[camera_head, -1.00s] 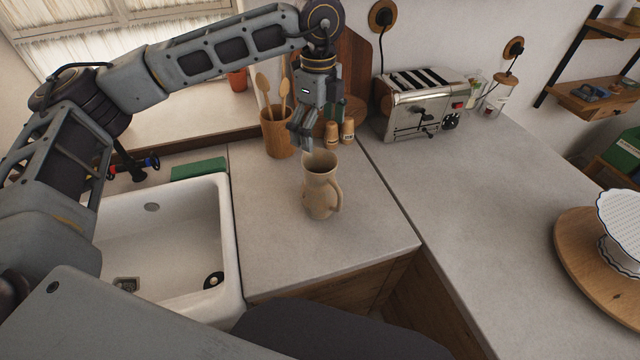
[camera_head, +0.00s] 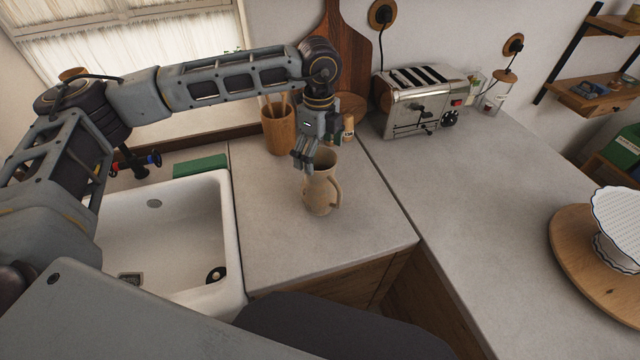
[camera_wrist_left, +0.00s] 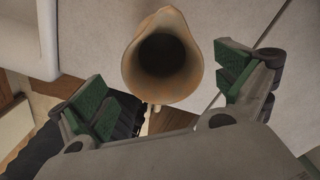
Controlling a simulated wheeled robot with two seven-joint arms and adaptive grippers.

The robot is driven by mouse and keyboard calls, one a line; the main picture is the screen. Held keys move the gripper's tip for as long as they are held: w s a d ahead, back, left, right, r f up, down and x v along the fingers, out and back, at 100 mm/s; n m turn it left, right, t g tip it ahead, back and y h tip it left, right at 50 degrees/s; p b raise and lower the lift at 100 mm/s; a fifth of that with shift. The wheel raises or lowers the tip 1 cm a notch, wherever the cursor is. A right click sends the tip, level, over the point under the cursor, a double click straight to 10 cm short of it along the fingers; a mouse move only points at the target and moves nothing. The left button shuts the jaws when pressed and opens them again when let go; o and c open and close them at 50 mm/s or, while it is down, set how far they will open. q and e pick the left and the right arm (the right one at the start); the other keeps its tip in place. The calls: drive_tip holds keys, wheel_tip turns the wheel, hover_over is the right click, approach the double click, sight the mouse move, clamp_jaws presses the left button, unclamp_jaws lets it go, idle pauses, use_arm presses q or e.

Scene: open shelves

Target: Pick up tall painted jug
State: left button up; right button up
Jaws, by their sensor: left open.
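The tall painted jug (camera_head: 320,192) is beige and stands upright on the grey counter, its handle on the right side. In the left wrist view its round open mouth (camera_wrist_left: 162,58) faces the camera. My left gripper (camera_head: 309,160) points down at the jug's rim from above. In the left wrist view its two green-padded fingers (camera_wrist_left: 165,88) are spread wide apart, with the jug's mouth between and slightly beyond them. Nothing is held. Whether a finger touches the rim cannot be told. My right gripper is not in view.
A white sink (camera_head: 228,240) lies left of the jug. Behind it stand a wooden utensil holder (camera_head: 279,130) and a small wooden shaker (camera_head: 348,128). A chrome toaster (camera_head: 412,112) is at back right. A cake stand (camera_head: 612,225) sits on a round board. The counter right of the jug is clear.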

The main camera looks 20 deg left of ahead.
sight(320, 159)
use_arm(q)
drive_tip(key=shift+f, duration=0.6)
drive_tip(key=shift+w+f+p, duration=0.1)
drive_tip(key=shift+f+p, duration=0.6)
drive_tip(key=shift+f, duration=0.4)
drive_tip(key=shift+f+p, duration=0.35)
drive_tip(key=shift+f, duration=1.15)
drive_tip(key=shift+d, duration=0.1)
drive_tip(key=shift+c, duration=0.3)
drive_tip(key=c, duration=2)
drive_tip(key=shift+c, duration=0.2)
